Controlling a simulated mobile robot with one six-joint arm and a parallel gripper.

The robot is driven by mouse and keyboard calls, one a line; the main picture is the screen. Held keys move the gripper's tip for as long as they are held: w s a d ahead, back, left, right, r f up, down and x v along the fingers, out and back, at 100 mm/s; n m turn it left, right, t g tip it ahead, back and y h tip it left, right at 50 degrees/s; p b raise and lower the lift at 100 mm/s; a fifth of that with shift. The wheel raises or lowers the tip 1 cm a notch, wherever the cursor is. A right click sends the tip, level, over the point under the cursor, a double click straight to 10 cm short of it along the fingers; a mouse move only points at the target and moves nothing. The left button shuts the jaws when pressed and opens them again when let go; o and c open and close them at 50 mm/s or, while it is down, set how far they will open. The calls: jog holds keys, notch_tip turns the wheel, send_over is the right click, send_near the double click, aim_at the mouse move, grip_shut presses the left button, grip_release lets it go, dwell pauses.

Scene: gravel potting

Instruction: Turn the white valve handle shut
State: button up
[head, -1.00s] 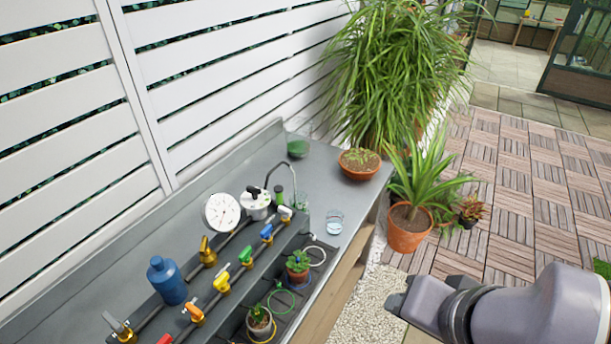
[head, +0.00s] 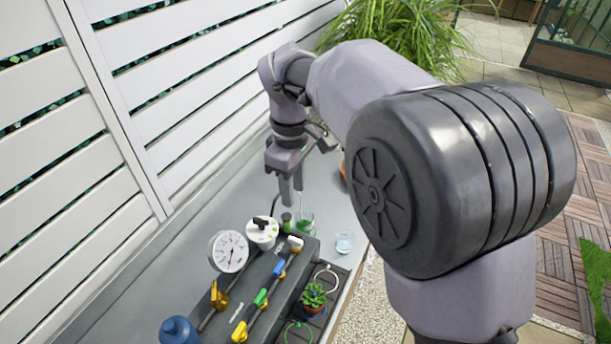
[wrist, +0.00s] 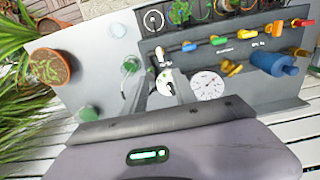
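The white valve handle (head: 295,243) sits at the far end of the row of coloured handles on the dark grey manifold, near the bench's back right. In the wrist view the white handle (wrist: 162,55) shows above the centre. My gripper (head: 291,198) points down over the bench, behind and above the white handle and apart from it. Its two fingers show with a gap between them and nothing held.
A white round cap with a black knob (head: 262,232) and a pressure gauge (head: 228,252) stand left of the handle.

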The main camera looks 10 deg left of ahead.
aim_at(296, 239)
notch_tip(296, 239, down, 17)
jog(key=b, duration=0.7)
jog(key=shift+f, duration=0.2)
grip_shut()
